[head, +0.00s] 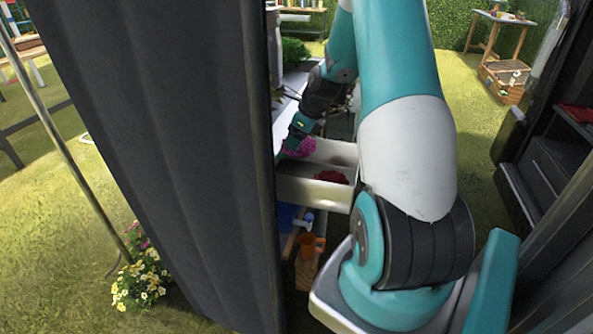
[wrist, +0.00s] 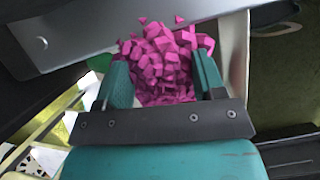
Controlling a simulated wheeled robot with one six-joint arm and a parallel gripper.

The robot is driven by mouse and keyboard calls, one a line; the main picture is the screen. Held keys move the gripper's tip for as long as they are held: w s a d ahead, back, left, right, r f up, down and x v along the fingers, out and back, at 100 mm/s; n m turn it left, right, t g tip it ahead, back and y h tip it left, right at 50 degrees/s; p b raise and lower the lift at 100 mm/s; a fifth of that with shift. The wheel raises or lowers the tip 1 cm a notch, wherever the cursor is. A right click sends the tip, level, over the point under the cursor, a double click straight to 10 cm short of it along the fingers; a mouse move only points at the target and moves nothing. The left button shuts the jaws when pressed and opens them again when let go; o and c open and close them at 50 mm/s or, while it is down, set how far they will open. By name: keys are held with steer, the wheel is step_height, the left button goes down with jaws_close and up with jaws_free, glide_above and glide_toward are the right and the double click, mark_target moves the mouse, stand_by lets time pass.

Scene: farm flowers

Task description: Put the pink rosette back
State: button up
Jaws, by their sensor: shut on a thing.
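The pink rosette (wrist: 158,62) is a bright magenta cluster of petals. In the wrist view it sits between the two fingers of my gripper (wrist: 160,85), which is shut on it. In the head view the pink rosette (head: 301,147) shows at the end of my gripper (head: 290,152), at the left side of an open white drawer (head: 322,192). I cannot tell whether it touches the drawer. A dark red rosette (head: 331,177) lies inside the drawer's front part.
A dark grey curtain (head: 165,150) fills the left of the head view, close to the drawer. Blue and orange items (head: 306,244) are below the drawer. A dark shelf unit (head: 553,165) stands at the right. Grass lies open beyond.

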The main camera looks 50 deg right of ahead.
steer(key=f, duration=0.8)
steer(key=shift+s+d, duration=0.1)
steer(key=shift+d, duration=0.1)
steer(key=shift+a+f+b, duration=0.15)
steer(key=shift+a+f, duration=0.05)
steer(key=shift+f, duration=0.65)
steer(key=shift+a+f+b, duration=0.15)
steer(key=shift+f, duration=0.65)
steer(key=shift+f, duration=0.1)
steer(key=o, duration=0.9)
steer(key=p+v, duration=0.1)
steer(key=v, duration=1.1)
